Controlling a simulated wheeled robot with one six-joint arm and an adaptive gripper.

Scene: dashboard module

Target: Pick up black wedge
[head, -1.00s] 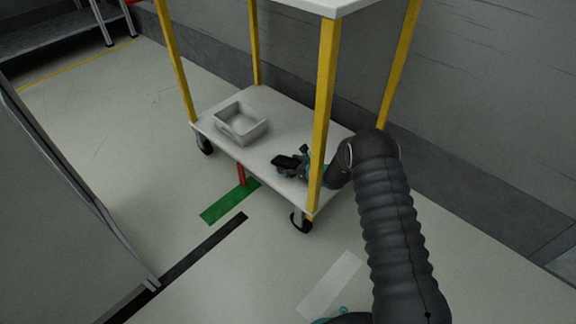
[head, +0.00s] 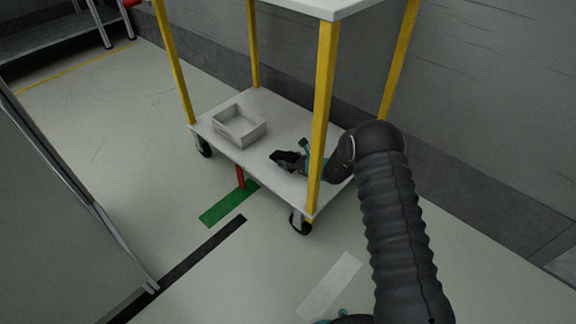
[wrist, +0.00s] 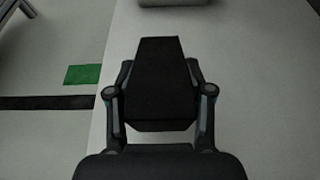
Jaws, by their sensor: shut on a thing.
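The black wedge (wrist: 160,80) sits between the two fingers of my gripper (wrist: 160,100) in the wrist view, with a finger against each side. My gripper is shut on it. In the head view the wedge (head: 287,159) shows as a dark shape at the front of my gripper (head: 297,161), over the lower shelf of the trolley (head: 222,149). I cannot tell whether the wedge touches the shelf. Part of my gripper and wrist is hidden behind a yellow post.
A pale open box (head: 240,126) stands on the shelf, left of my gripper. Yellow posts (head: 322,110) and an upper shelf (head: 330,6) frame the space. A grey panel (head: 60,210) stands at the left. Green (head: 228,204) and black (head: 190,260) markings lie on the floor.

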